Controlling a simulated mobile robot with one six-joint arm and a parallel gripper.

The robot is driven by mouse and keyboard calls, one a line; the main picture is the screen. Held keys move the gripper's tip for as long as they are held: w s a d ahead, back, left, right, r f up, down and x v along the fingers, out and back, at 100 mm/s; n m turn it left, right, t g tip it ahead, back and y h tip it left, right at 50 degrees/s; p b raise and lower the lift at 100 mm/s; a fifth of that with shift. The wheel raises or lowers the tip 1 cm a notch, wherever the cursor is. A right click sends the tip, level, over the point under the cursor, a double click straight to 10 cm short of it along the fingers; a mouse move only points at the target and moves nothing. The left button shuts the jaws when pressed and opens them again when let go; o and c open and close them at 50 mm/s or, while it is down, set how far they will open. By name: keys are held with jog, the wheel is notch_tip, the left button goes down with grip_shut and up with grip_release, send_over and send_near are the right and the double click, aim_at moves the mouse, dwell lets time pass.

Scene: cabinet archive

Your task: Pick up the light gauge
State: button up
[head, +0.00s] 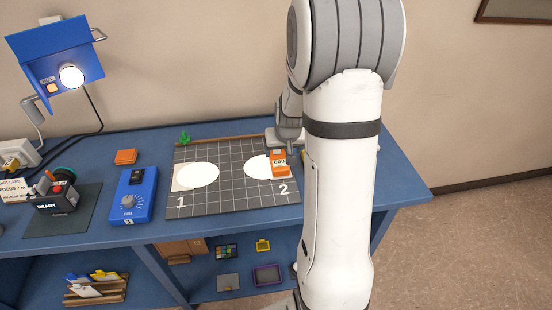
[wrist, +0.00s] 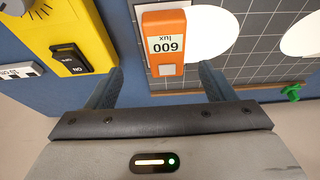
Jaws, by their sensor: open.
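The light gauge is an orange block (head: 280,169) with a pale display. It lies on the right side of the dark grid mat (head: 230,192), partly over the white oval by the number 2. In the wrist view the gauge (wrist: 165,18) shows upside down, and its display reads 600 lux. My gripper (wrist: 160,75) is open and empty. Its fingers spread to either side of the gauge's near end, apart from it in the picture; how far above it they are I cannot tell. In the head view my arm hides most of the gripper.
A yellow box (wrist: 50,25) with a black switch lies left of the gauge in the wrist view. A lit lamp (head: 71,75) hangs at left.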

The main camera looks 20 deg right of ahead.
aim_at(278, 159)
jog(key=shift+x, duration=0.9)
jog(key=w+f, duration=0.1)
jog(key=w+f+p, duration=0.1)
jog(key=f, duration=0.1)
jog(key=shift+w+a+f+p, duration=0.15)
jog(key=shift+w+f+p, duration=0.05)
jog(key=shift+f+p, duration=0.1)
jog(key=shift+w+f, duration=0.25)
jog(key=shift+f, duration=0.4)
jog(key=c, duration=1.2)
